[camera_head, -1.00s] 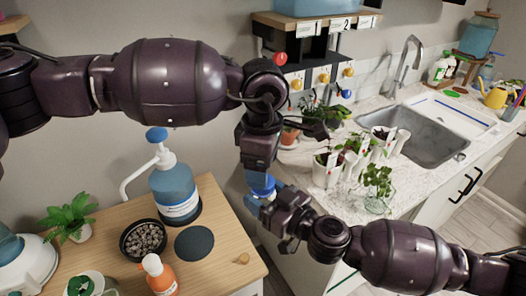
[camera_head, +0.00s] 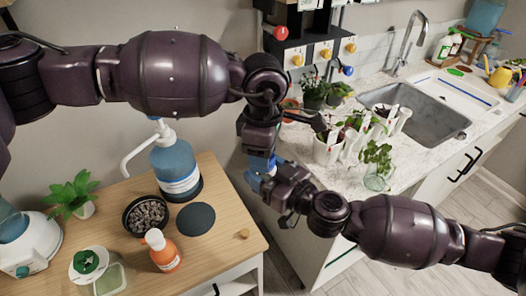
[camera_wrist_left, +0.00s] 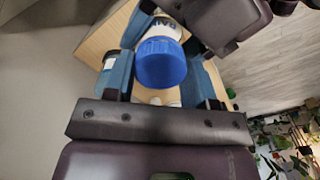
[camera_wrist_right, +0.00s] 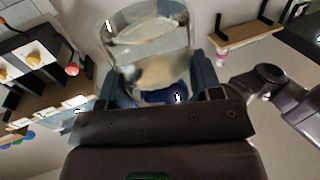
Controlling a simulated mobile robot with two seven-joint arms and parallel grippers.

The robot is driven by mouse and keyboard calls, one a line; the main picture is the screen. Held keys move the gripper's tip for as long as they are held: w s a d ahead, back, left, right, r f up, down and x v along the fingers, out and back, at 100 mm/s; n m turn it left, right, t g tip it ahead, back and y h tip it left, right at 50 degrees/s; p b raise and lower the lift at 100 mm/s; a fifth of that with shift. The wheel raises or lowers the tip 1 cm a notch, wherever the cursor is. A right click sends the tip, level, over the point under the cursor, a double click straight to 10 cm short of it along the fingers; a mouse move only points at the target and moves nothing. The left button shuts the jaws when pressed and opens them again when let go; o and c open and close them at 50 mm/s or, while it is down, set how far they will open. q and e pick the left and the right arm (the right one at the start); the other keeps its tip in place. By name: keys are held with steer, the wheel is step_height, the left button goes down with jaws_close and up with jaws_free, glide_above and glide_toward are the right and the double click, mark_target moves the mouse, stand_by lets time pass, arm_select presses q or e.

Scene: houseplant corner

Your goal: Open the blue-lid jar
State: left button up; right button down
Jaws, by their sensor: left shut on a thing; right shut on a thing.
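The jar's blue lid (camera_wrist_left: 160,62) sits between the two blue-padded fingers of my left gripper (camera_head: 260,160), which is shut on it from above. Part of a pale label (camera_wrist_left: 166,27) with dark letters shows beyond the lid in the left wrist view. My right gripper (camera_head: 276,188) is shut on the jar from the right, below the left one. The clear jar body (camera_wrist_right: 145,45) shows between the right fingers in the right wrist view, with pale contents inside. In the head view the grippers cover most of the jar. I cannot tell whether the lid has turned.
The wooden table (camera_head: 222,240) at left bears a blue pump bottle (camera_head: 175,168), a bowl of pebbles (camera_head: 146,214), a dark round mat (camera_head: 195,218) and an orange bottle (camera_head: 163,252). Potted seedlings (camera_head: 328,150) stand on the counter at right, near the sink (camera_head: 425,122).

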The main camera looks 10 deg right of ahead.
arm_select(q)
steer(key=n, duration=0.7)
steer(key=shift+r, duration=0.35)
stand_by(0.6)
steer(key=shift+r, duration=0.7)
steer(key=shift+r, duration=0.1)
steer(key=shift+r, duration=2)
arm_select(e)
steer(key=shift+d+r, duration=0.1)
